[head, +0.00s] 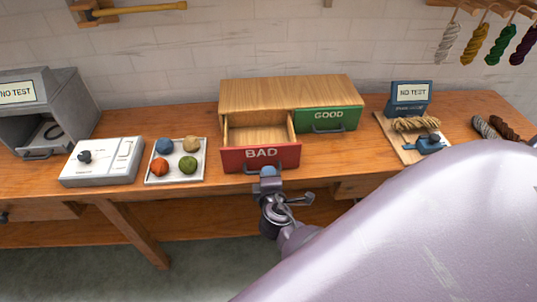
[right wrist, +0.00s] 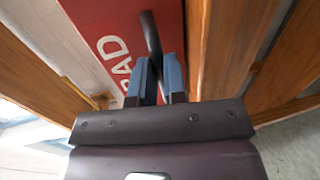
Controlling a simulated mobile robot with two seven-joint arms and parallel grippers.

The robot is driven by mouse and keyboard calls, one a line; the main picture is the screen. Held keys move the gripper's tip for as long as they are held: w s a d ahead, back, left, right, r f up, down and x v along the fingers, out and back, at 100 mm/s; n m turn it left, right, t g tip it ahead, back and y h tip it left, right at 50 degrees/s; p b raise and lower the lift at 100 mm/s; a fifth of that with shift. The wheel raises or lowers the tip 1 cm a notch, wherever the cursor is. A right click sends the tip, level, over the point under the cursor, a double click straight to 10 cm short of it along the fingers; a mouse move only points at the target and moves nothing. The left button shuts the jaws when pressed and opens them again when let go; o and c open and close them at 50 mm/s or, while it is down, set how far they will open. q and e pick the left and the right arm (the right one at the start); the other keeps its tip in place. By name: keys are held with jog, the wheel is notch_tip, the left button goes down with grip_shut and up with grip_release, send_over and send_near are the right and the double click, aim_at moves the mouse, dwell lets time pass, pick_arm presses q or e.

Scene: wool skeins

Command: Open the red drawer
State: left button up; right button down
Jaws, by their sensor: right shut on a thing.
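The red drawer (head: 260,157), marked BAD, stands pulled out from the wooden cabinet (head: 290,92); its inside shows bare wood and looks empty. My right gripper (head: 268,172) is at the drawer's front, shut on its dark handle (head: 250,168). In the right wrist view the blue-padded fingers (right wrist: 160,80) close around the dark handle bar (right wrist: 151,35), with the red drawer front (right wrist: 115,30) behind it. The green drawer (head: 328,120), marked GOOD, is closed beside it. My left gripper is not in view.
A tray (head: 149,178) with several coloured balls and a pale box with a knob (head: 103,161) stand left of the drawer. A grey machine (head: 50,105) is at far left. A board (head: 391,134) with a skein and blue clamp lies right. Several skeins hang upper right.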

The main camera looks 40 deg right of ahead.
jog(key=c, duration=1.2)
grip_release()
jog(key=shift+o, duration=0.2)
jog(key=v, duration=1)
jog(key=shift+s+a+b, duration=0.3)
jog(key=shift+b, duration=0.1)
